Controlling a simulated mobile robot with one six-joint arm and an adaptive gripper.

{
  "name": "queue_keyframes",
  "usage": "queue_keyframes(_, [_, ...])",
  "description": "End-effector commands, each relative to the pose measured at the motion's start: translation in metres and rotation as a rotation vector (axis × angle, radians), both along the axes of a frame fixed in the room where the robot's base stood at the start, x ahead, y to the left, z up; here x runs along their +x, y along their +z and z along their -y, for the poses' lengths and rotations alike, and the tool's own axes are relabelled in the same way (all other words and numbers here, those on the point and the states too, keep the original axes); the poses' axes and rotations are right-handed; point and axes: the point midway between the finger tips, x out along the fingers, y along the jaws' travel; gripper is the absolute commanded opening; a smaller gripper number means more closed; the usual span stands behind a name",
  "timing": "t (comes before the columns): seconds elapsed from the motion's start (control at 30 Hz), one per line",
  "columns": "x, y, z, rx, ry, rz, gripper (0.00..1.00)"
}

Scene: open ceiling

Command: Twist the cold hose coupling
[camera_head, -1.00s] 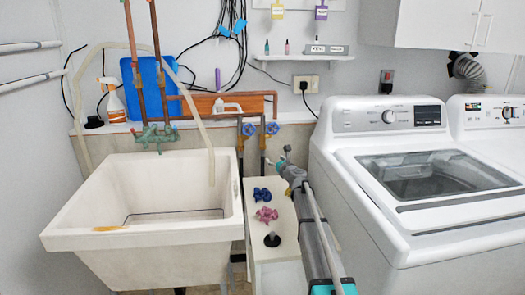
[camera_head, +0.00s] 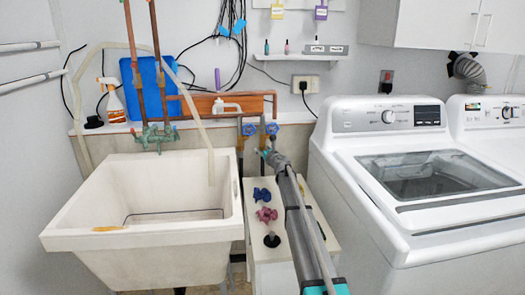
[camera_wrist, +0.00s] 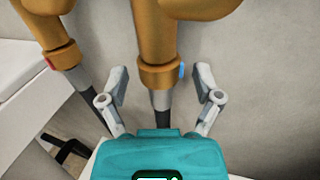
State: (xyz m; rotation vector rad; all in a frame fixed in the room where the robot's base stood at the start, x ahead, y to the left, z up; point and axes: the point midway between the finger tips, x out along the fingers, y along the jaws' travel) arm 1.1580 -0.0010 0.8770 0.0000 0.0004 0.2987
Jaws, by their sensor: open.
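The cold hose coupling (camera_wrist: 157,78) is a brass collar with a blue mark at its right side, in the middle of the wrist view. A dark hose end (camera_wrist: 160,101) shows below it. My gripper (camera_wrist: 161,82) is open, with one fingertip on each side of the coupling and a visible gap on both sides. I cannot tell the exact depth between fingers and coupling. In the head view my gripper (camera_head: 266,153) is below the right blue valve handle (camera_head: 271,128), and my arm hides the coupling there.
A second brass coupling with a red mark (camera_wrist: 64,56) is close on the left. The sink (camera_head: 140,240) is left of my arm, and the washing machine (camera_head: 350,200) is right.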

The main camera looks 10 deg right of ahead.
Motion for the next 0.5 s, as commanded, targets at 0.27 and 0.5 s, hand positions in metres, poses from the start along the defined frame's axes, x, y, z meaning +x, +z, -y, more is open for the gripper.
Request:
queue_keyframes(0.27, [0.0023,0.0,-0.0011,0.0,0.0,0.0,0.83])
queue_keyframes(0.5, [0.0022,0.0,-0.0011,0.0,0.0,0.0,0.55])
